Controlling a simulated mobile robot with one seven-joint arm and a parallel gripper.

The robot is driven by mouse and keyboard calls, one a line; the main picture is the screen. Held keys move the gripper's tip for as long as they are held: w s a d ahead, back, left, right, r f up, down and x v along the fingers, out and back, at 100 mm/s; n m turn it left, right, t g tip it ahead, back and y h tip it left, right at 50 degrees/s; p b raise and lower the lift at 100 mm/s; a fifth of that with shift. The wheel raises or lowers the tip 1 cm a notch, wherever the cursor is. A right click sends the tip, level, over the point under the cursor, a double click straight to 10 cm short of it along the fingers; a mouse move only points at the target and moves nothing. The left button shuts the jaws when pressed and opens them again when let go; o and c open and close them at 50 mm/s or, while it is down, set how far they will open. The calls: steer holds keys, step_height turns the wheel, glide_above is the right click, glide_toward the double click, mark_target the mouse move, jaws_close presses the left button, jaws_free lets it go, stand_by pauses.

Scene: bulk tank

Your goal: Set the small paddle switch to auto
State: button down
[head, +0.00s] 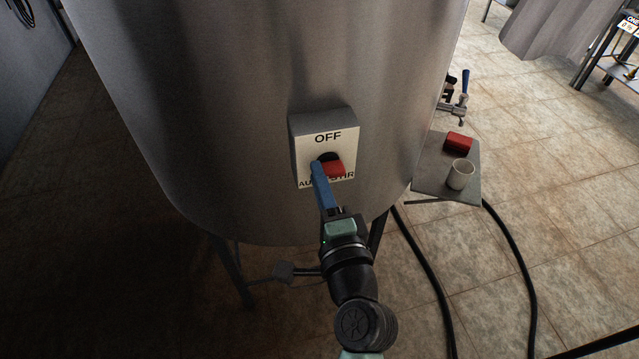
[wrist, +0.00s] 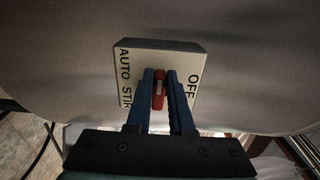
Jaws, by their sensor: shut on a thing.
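The switch box (head: 309,140) is a grey-sided box with a white face on the curved steel tank. OFF is at the top, AUTO at lower left and STIR at lower right. My gripper (head: 318,169) has blue fingers shut on the paddle, partly covering AUTO in the head view. In the wrist view the paddle (wrist: 159,88) shows between the two fingers, with a pale mark on it.
The tank wall (head: 220,120) surrounds the box, with legs below. Black hoses (head: 430,275) cross the tiled floor.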

steer(key=shift+f+n, duration=0.1)
steer(key=shift+n, duration=0.2)
steer(key=c, duration=0.8)
jaws_free()
steer(key=shift+s, duration=0.1)
steer(key=b+v, duration=0.3)
steer(key=v, duration=0.9)
steer(key=shift+s+d, duration=0.15)
steer(key=shift+s, duration=0.2)
